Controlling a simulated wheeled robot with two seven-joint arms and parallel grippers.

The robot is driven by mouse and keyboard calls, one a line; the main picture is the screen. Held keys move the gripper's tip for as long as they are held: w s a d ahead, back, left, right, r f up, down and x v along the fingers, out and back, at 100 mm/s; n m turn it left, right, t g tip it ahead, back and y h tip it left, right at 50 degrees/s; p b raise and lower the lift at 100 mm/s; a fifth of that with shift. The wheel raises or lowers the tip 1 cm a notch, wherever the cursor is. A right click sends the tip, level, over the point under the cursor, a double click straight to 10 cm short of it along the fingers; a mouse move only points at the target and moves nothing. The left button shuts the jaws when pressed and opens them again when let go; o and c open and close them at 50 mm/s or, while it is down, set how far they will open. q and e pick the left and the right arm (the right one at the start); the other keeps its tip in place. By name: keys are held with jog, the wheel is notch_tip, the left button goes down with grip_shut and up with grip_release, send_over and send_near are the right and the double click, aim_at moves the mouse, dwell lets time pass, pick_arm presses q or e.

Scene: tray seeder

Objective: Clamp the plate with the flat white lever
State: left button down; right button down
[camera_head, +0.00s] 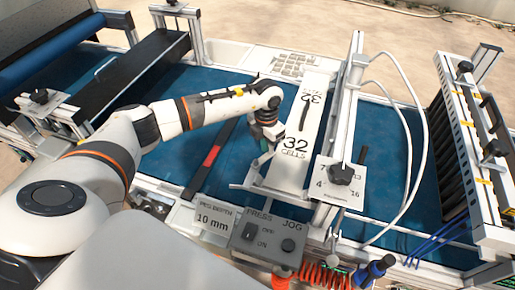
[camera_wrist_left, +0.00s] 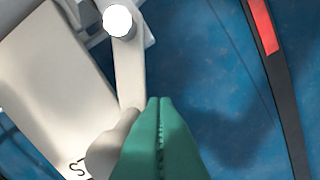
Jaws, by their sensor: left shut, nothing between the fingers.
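The white plate marked "32 CELLS" (camera_head: 310,112) lies across the blue bed under the metal gantry; its pale surface fills the left of the left wrist view (camera_wrist_left: 45,75). A flat white lever (camera_wrist_left: 130,75) runs along the plate's edge in that view, from a bright round pivot at the top to a rounded end beside my fingers. My left gripper (camera_head: 259,162) is at the plate's left edge, with its green fingers (camera_wrist_left: 160,100) shut and empty next to the lever. I cannot tell whether they touch it. In the head view the arm and fingers largely hide the lever. My right gripper is out of view.
A dark bar with a red patch (camera_head: 211,156) lies on the blue bed left of the gripper. The gantry with a black knob (camera_head: 342,173) stands right of the plate. A grey press and jog box (camera_head: 268,238) sits in front. White hoses (camera_head: 408,95) loop at right.

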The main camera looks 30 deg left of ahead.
aim_at(274, 159)
pick_arm(q)
jog(key=shift+d, duration=0.55)
jog(key=shift+s+d, duration=0.1)
jog(key=shift+d, duration=0.6)
jog(key=shift+s+d, duration=0.1)
jog(key=shift+d, duration=0.1)
jog(key=shift+s+d, duration=0.3)
jog(key=shift+d, duration=0.25)
jog(key=shift+r+p, duration=0.1)
jog(key=shift+p, duration=0.2)
notch_tip(274, 159, up, 7)
jog(key=p, duration=0.4)
jog(key=shift+r, duration=0.2)
